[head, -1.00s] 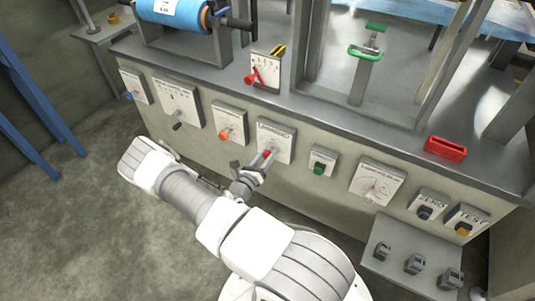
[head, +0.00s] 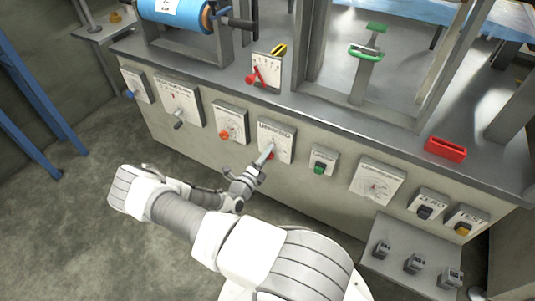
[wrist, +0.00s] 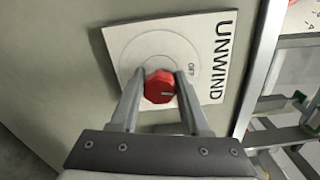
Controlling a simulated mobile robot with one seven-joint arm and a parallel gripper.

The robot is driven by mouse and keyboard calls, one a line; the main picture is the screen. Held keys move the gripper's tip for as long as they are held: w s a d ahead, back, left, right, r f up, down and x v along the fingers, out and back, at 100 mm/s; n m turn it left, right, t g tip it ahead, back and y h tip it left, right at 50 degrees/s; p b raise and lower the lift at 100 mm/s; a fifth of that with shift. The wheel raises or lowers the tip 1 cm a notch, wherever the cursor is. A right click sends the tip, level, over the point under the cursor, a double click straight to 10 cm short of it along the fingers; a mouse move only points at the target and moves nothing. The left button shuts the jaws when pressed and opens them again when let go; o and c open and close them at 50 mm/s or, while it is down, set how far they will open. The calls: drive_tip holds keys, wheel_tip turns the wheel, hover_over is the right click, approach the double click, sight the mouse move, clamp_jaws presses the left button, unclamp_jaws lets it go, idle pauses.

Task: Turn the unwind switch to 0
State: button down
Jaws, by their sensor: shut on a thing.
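The unwind switch is a red knob (wrist: 157,88) on a white plate (wrist: 207,45) marked UNWIND and OFF in the wrist view. A short dark mark shows on the right of the knob's face. My gripper (wrist: 160,76) is shut on the knob, one finger on each side. In the head view the unwind plate (head: 284,139) is on the front panel, and my gripper (head: 266,155) reaches it from below. There the fingers hide part of the red knob (head: 270,155). I cannot read a 0 mark on the plate.
Left of the unwind plate is a plate with an orange knob (head: 225,135). To its right is a green switch (head: 319,169), then a large dial plate (head: 377,182). A red tray (head: 446,148) lies on the bench top. Open floor lies to the left.

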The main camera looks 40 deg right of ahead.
drive_tip(key=shift+s+f+n, duration=0.1)
drive_tip(key=shift+n, duration=1.1)
drive_tip(key=shift+c, duration=1.9)
unclamp_jaws()
drive_tip(key=p+v, duration=0.3)
drive_tip(key=v, duration=1.4)
drive_tip(key=shift+a, duration=0.25)
